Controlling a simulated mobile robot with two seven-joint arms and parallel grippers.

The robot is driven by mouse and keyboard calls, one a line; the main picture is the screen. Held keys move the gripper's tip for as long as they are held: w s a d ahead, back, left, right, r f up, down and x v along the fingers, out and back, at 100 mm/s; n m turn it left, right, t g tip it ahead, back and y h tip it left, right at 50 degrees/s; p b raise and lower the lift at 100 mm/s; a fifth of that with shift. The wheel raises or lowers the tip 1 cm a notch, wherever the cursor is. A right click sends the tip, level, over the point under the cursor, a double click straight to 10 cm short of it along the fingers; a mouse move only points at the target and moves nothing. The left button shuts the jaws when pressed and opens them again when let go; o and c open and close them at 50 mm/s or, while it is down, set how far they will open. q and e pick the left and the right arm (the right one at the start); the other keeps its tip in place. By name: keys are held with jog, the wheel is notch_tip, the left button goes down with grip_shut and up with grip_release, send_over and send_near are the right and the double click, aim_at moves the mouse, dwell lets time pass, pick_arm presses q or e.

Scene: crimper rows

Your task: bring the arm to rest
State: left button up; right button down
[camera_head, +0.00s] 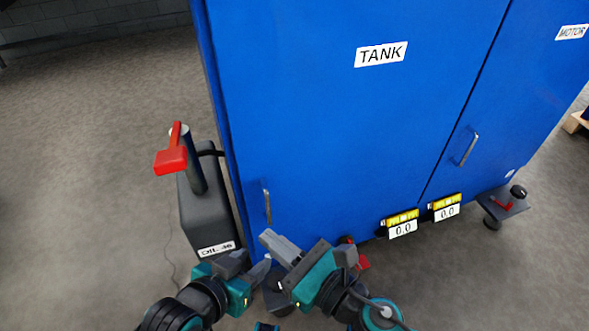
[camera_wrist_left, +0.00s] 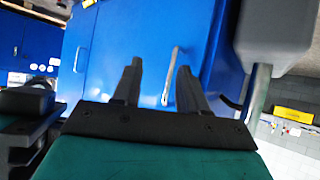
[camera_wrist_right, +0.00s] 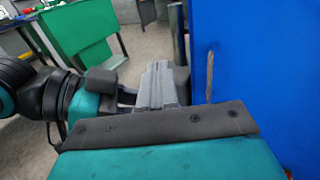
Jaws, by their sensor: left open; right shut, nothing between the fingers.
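My left gripper (camera_head: 252,264) is low in the head view, in front of the cabinet's lower left corner. In the left wrist view its two dark fingers (camera_wrist_left: 160,68) stand apart with nothing held; a metal door handle (camera_wrist_left: 171,76) shows behind the gap. My right gripper (camera_head: 280,247) is just right of it and a little higher, its grey fingers pointing up and left. In the right wrist view these fingers (camera_wrist_right: 160,85) are together and empty, beside the blue cabinet face. The two grippers are close together; I cannot tell the exact gap.
The blue cabinet (camera_head: 320,130) fills the middle, with a TANK label (camera_head: 381,54) and door handles. A grey unit (camera_head: 207,215) with a red lever (camera_head: 171,158) stands at its left. Two yellow-topped gauges (camera_head: 402,224) sit at its lower edge. Floor at left is clear.

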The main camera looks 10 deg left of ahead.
jog(key=w+d+m+t+h, duration=0.25)
jog(key=d+m+h, duration=0.2)
jog(key=m, duration=0.65)
jog(key=w+d+m+t+h, duration=0.25)
jog(key=d+m, duration=0.35)
jog(key=m, duration=0.5)
jog(key=s+d+f+m+g+h, duration=0.2)
jog(key=s+d+f+m+h, duration=0.3)
jog(key=m, duration=0.6)
jog(key=s+d+f+m+g, duration=0.1)
jog(key=d+f+m+g, duration=0.15)
jog(key=d+m, duration=0.7)
pick_arm(q)
jog(key=s+a+r+y+p, duration=0.1)
jog(key=a+r+p, duration=0.3)
jog(key=r+p, duration=1)
jog(key=s+p, duration=0.1)
jog(key=p, duration=0.5)
jog(key=shift+p, duration=0.3)
pick_arm(e)
notch_tip(320, 180, up, 14)
jog(key=s+d+m+t+h, duration=0.1)
jog(key=m, duration=0.1)
jog(key=shift+s+f+m, duration=0.15)
jog(key=shift+s+m, duration=0.2)
jog(key=shift+s, duration=0.05)
pick_arm(q)
jog(key=shift+a, duration=0.1)
